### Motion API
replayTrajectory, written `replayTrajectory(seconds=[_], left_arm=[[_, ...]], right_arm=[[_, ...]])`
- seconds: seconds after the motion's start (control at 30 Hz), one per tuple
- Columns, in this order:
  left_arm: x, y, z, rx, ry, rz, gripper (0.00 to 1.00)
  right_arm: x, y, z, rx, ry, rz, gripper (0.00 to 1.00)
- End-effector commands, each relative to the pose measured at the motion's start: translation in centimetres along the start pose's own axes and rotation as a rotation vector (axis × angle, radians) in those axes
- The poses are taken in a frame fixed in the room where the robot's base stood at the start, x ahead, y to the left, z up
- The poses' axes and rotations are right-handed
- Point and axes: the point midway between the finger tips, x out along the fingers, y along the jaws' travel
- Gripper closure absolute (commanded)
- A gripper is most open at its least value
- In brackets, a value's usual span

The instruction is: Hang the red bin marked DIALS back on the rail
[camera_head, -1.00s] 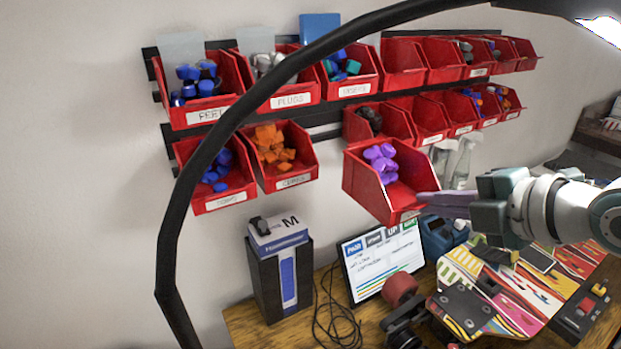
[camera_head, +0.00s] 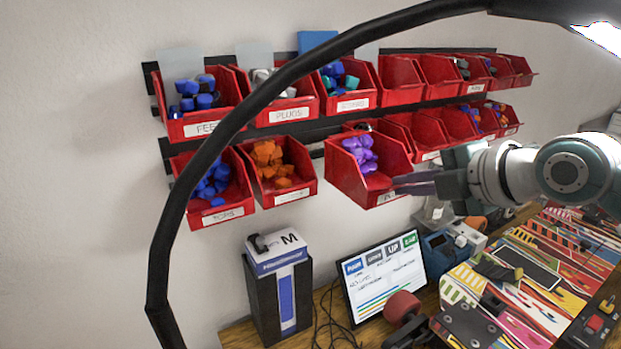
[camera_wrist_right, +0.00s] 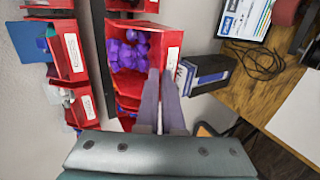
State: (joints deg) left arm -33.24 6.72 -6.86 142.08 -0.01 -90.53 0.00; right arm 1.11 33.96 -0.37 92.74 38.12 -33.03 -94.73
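The red bin (camera_head: 345,180) with purple pieces (camera_head: 360,152) is at the right end of the lower-left bins, level with the bin of orange pieces (camera_head: 268,160). Its label is mostly hidden by my gripper. My right gripper (camera_head: 402,184) is shut on the bin's front wall. In the right wrist view the two fingers (camera_wrist_right: 160,80) sit close together at the wall of the bin (camera_wrist_right: 170,45). The lower dark rail (camera_head: 318,134) passes behind the bin; I cannot tell whether they touch. My left gripper is not in view.
Red bins fill the upper rail above. A bin of blue pieces (camera_head: 212,190) hangs at the lower left, and more bins hang to the right. A black curved bar (camera_head: 215,140) crosses the foreground. Below stand a dark box (camera_head: 280,295), a screen (camera_head: 385,275) and a colourful board (camera_head: 530,260).

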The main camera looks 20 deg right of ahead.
Motion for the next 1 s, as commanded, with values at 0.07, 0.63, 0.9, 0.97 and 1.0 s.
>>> replayTrajectory(seconds=[0.07, 0.63, 0.9, 0.97, 1.0], left_arm=[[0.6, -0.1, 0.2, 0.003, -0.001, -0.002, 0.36], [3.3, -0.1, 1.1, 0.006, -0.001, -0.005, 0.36], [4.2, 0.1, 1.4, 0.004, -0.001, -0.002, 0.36], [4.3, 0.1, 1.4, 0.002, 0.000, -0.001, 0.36], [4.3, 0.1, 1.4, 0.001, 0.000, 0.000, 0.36]], right_arm=[[0.7, 0.2, 0.0, 0.002, 0.000, 0.004, 1.00], [4.5, 2.3, 0.0, 0.001, 0.000, 0.003, 1.00], [5.7, 3.1, 0.0, 0.001, 0.000, 0.003, 1.00], [5.8, 3.2, 0.0, 0.001, 0.000, 0.002, 1.00], [5.9, 3.3, -0.1, 0.001, 0.000, 0.001, 1.00]])
